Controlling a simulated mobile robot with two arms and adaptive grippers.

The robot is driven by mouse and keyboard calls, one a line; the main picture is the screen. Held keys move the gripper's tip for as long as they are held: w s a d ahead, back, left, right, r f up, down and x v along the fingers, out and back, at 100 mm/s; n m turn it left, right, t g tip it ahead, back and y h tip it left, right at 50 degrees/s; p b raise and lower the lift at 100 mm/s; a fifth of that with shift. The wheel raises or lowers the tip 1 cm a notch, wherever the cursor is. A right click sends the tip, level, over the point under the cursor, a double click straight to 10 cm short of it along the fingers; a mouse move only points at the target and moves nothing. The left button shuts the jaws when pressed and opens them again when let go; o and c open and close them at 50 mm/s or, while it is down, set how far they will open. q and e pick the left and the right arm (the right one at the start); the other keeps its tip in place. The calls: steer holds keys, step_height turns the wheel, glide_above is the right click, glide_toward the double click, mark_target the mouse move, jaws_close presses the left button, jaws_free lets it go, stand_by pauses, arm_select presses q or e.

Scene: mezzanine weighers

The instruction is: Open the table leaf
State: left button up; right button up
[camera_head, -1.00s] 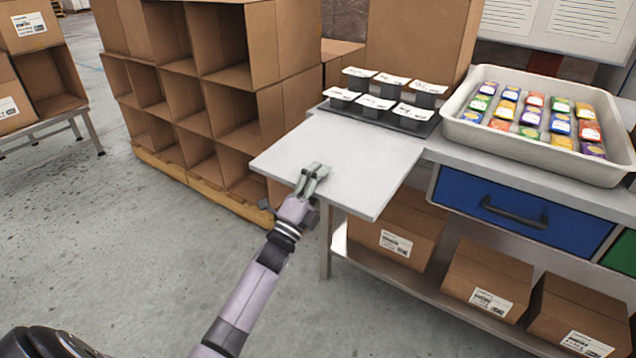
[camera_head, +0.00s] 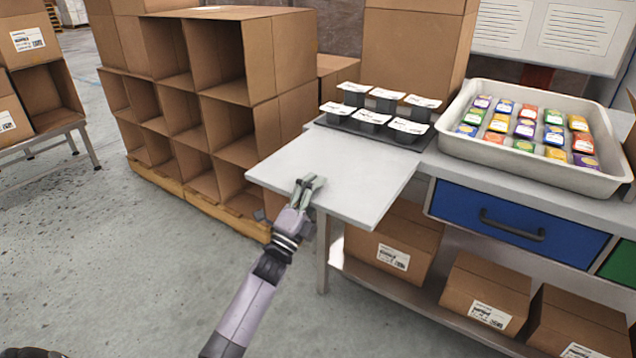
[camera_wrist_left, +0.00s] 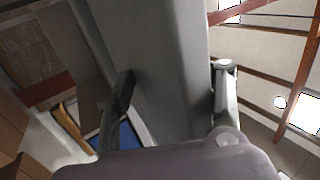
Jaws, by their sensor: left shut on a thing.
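The table leaf (camera_head: 345,180) is a light grey panel at the left end of the workbench. It stands out level, about flush with the bench top. My left gripper (camera_head: 310,186) is shut on the leaf's front edge. In the left wrist view the leaf (camera_wrist_left: 160,60) runs between the two fingers of the left gripper (camera_wrist_left: 172,92), one finger on each face. The leaf's underside and any support are hidden in the head view. My right gripper is not in view.
A black tray (camera_head: 372,133) with several lidded tubs stands behind the leaf. A white bin (camera_head: 530,170) of small colourful boxes is to the right. A blue drawer (camera_head: 515,222) and cartons (camera_head: 395,240) are below. Cardboard shelving (camera_head: 225,100) stands behind left.

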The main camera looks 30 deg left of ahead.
arm_select(q)
steer(key=v, duration=1.1)
steer(key=shift+s, duration=0.35)
steer(key=shift+a+f, duration=0.1)
